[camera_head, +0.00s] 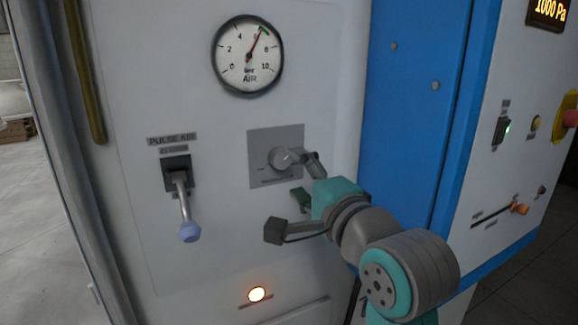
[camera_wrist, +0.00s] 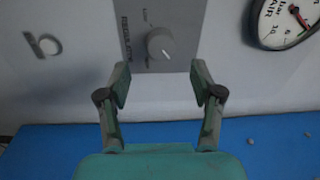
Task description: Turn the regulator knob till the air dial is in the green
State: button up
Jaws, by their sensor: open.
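The round white air dial (camera_head: 246,72) is at the top of the pale panel in the head view. Its red needle points up and slightly right, at or just beside the left edge of a small green mark; I cannot tell exactly which. The dial is partly cut off in the wrist view (camera_wrist: 285,22). The round grey regulator knob (camera_head: 280,158) sits on a grey plate below the dial. In the wrist view the knob (camera_wrist: 160,44) is ahead of my gripper (camera_wrist: 161,83), roughly centred between the fingertips. My gripper is open and empty, with the knob beyond the fingertips.
A pulse air lever (camera_head: 183,205) with a lavender tip hangs down left of the knob. A lit orange lamp (camera_head: 257,294) is below. A blue panel (camera_head: 415,90) stands to the right, then switches and an orange-tipped slider (camera_head: 520,209). A display (camera_head: 549,10) reads 1000 Pa.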

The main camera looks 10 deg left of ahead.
jog(key=v, duration=0.6)
jog(key=s+d+f+n+h, duration=0.15)
jog(key=d+f, duration=0.25)
jog(key=f, duration=0.8)
jog(key=s+d+f+h, duration=0.1)
jog(key=d+f+h, duration=0.25)
jog(key=f, duration=0.95)
jog(key=s+d+f+n+h, duration=0.1)
jog(key=s+d+f, duration=0.3)
jog(key=s+f, duration=0.25)
jog(key=s+d+f+n+h, duration=0.2)
jog(key=s+d+f, duration=0.25)
jog(key=f, duration=0.25)
jog(key=s+d+f+n+h, duration=0.1)
jog(key=s+d+f+n, duration=0.1)
jog(key=s, duration=1.1)
jog(key=s+d+f+n+h, duration=0.1)
jog(key=s+f+n, duration=0.2)
jog(key=s, duration=1)
jog(key=shift+s+d+n+g, duration=0.2)
jog(key=shift+d+n+g, duration=0.2)
jog(key=shift+n, duration=0.25)
